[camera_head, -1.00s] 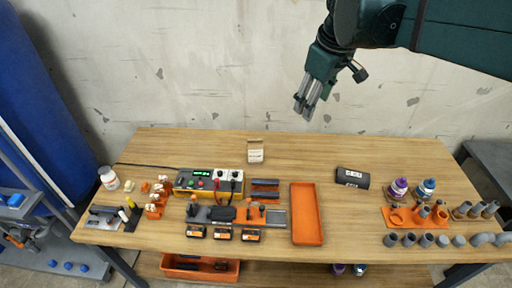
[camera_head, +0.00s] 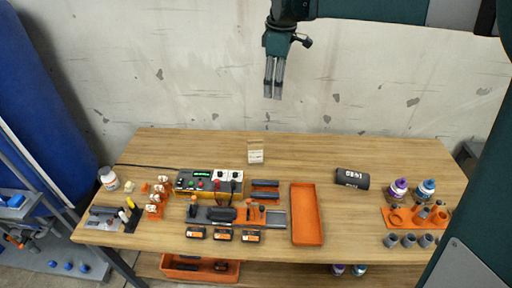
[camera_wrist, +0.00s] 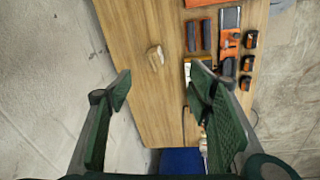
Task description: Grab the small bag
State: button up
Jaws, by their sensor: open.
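The small bag (camera_head: 256,153) is a pale beige packet that stands near the back edge of the wooden table, behind the control box. It also shows in the wrist view (camera_wrist: 155,57) on bare wood, beyond my fingertips. My gripper (camera_head: 273,97) is in the air above and behind the table's back edge, higher than the bag and slightly to its right, with its fingers pointing down. In the wrist view its two fingers (camera_wrist: 160,80) are spread apart with nothing between them.
A control box (camera_head: 208,182) with knobs stands in front of the bag. An orange tray (camera_head: 307,214) and a dark roll (camera_head: 352,178) lie to the right. Bottles (camera_head: 397,189) and pipe fittings (camera_head: 408,241) fill the right end. The wall is close behind the table.

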aim_at(254, 143)
jog(key=w+a+f+n+g, duration=0.1)
jog(key=w+a+f+n, duration=0.3)
jog(key=w+a+f, duration=0.3)
jog(key=f, duration=1.8)
jog(key=w+a+f, duration=0.1)
jog(key=f, duration=0.8)
jog(key=shift+a+f, duration=0.1)
jog(key=shift+f, duration=0.1)
jog(key=shift+f, duration=1.3)
jog(key=shift+f, duration=0.1)
jog(key=shift+w+d+f+b, duration=0.15)
jog(key=shift+f+b, duration=0.35)
jog(key=shift+f, duration=2)
jog(key=shift+c, duration=0.2)
